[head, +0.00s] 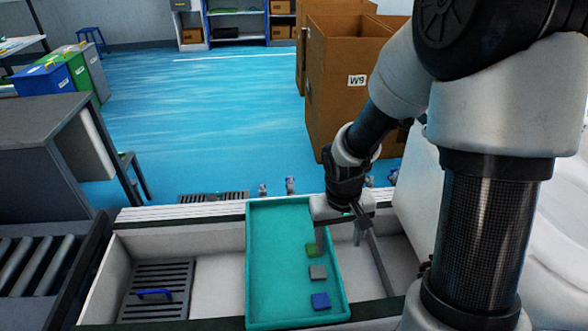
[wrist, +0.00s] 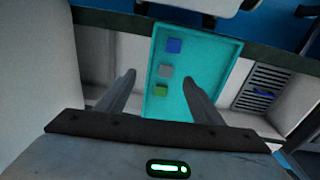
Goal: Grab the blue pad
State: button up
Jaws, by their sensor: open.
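The blue pad (head: 320,300) lies flat in the teal tray (head: 270,270), toward its near right corner. It also shows in the wrist view (wrist: 174,46), near the top of the tray and farthest from my fingers. A grey pad (head: 318,272) and a green pad (head: 312,250) lie in a row with it, the grey one in the middle. My gripper (head: 340,235) is open and empty, above the tray's right side near the green pad. In the wrist view its two fingers (wrist: 160,95) stand apart, with the pads seen between and beyond them.
The tray stands in a pale trough with walls (head: 105,275) around it. A grey grate with a blue handle (head: 155,294) is left of the tray. Cardboard boxes (head: 335,110) stand behind, and a roller conveyor (head: 25,270) is at the left.

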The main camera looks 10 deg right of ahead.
notch_tip(320, 180, down, 9)
jog(key=a+b, duration=0.2)
jog(key=b, duration=0.4)
send_over(321, 298)
jog(key=shift+g+y, duration=0.3)
jog(key=shift+g, duration=0.1)
jog(key=f, duration=1.2)
jog(key=shift+w+d, duration=0.2)
jog(key=shift+d, duration=0.15)
jog(key=f, duration=0.1)
jog(key=f+b, duration=0.1)
jog(key=f, duration=0.3)
jog(key=shift+s+a+f+b, duration=0.15)
jog(key=shift+s+a+b, duration=0.1)
jog(key=shift+a+b, duration=0.15)
jog(key=c, duration=1.1)
